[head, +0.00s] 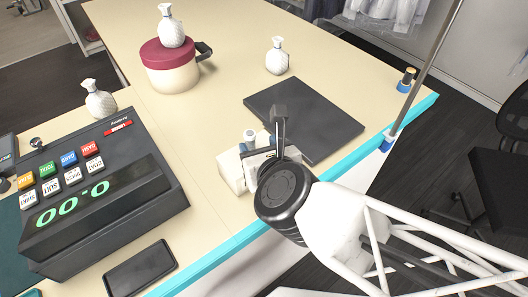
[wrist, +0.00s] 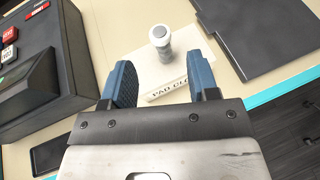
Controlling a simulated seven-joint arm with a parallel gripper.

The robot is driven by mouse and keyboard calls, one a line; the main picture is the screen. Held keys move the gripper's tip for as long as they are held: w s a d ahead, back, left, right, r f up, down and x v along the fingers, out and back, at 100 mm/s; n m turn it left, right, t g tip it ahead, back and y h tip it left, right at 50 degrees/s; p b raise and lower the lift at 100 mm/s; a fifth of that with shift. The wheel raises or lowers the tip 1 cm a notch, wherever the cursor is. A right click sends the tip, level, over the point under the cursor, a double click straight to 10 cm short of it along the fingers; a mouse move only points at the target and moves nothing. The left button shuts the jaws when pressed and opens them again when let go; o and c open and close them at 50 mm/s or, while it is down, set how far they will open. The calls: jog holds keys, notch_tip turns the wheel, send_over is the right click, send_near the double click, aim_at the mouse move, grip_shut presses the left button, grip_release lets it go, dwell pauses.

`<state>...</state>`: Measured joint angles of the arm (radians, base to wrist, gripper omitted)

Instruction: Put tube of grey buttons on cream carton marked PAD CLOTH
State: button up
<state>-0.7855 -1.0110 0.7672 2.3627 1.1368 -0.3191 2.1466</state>
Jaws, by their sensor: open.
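The cream carton (head: 229,171) sits on the counter near its front edge; in the wrist view its side (wrist: 177,90) reads PAD CL, with the rest hidden by a finger. The tube of grey buttons (wrist: 161,44) has a pale cap and appears to stand upright on the carton's top. Its upper part shows in the head view (head: 249,136) just beyond my gripper. My gripper (wrist: 160,62) is open, its two blue fingers apart on either side of the carton's label, with nothing held between them. The tube is beyond the fingertips, apparently untouched.
A dark flat slab (head: 310,112) lies right behind the carton. A cash register (head: 105,190) stands at left and a dark phone-like slab (head: 140,268) in front. A lidded pot (head: 172,72) and white vases (head: 277,57) stand farther back. A rail post (head: 425,75) rises at right.

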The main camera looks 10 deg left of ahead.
jog(key=shift+v, duration=1.2)
jog(key=d+r+n+g+h, duration=0.2)
jog(key=d+n+g+h, duration=0.1)
jog(key=d+n, duration=0.8)
jog(key=d+r+n+g+h, duration=0.1)
jog(key=d+n+g+h, duration=0.2)
jog(key=d+n, duration=0.9)
jog(key=n+g, duration=0.3)
jog(key=n, duration=0.4)
jog(key=shift+d+r+g, duration=0.3)
jog(key=shift+r, duration=0.1)
dwell(0.3)
